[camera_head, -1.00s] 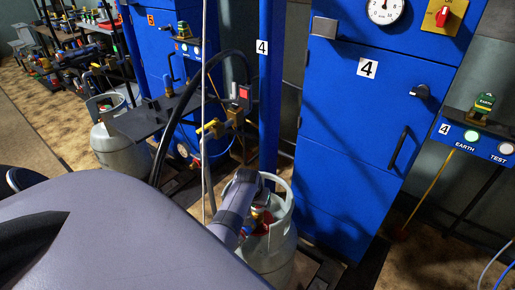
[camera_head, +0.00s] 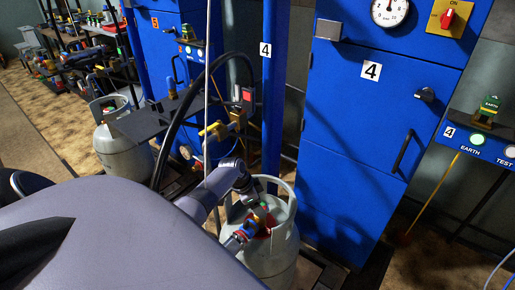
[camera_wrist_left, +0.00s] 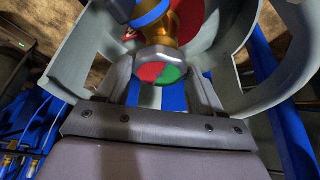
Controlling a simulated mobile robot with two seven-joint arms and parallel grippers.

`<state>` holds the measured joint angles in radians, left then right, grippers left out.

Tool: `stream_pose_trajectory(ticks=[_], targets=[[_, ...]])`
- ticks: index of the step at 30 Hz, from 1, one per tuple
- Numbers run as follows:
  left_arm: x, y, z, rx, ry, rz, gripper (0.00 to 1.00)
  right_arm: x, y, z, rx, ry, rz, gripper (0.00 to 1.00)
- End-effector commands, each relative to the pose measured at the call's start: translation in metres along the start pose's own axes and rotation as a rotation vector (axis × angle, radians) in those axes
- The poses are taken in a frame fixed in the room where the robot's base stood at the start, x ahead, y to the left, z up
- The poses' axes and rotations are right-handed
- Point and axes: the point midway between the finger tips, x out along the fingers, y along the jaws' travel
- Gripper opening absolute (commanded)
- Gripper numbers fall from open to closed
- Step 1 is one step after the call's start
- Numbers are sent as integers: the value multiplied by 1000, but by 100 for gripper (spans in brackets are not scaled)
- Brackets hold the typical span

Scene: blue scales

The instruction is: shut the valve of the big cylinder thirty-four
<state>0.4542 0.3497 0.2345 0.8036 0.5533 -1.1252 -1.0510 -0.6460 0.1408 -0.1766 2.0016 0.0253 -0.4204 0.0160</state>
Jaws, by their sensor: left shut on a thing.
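The big grey cylinder (camera_head: 272,258) stands on the floor in front of the blue cabinets, with an open collar around its top. No number is legible on it. Its valve has a grey knob with a red and green face (camera_wrist_left: 163,73), on a brass body (camera_wrist_left: 186,22) with a blue band. My left gripper (camera_head: 262,214) reaches down inside the collar. In the left wrist view its two fingers (camera_wrist_left: 162,88) stand on either side of the knob and are shut on it. My right gripper is in neither view.
The collar (camera_head: 286,205) curves closely around the gripper. A blue post (camera_head: 273,110) and blue cabinet (camera_head: 350,150) stand behind. A dark hose (camera_head: 170,125) and a thin pale cable pass left of the cylinder. Another grey cylinder (camera_head: 122,150) stands further left.

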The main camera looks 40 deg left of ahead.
Motion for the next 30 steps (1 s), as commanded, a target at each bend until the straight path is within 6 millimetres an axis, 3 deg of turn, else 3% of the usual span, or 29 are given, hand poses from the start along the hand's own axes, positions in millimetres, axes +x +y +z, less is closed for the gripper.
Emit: stream_pose_trajectory(ticks=[18,30], targets=[[5,-6,1,506,-3,208,36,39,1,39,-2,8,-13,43],[3,-6,-1,669,-2,277,36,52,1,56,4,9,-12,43]])
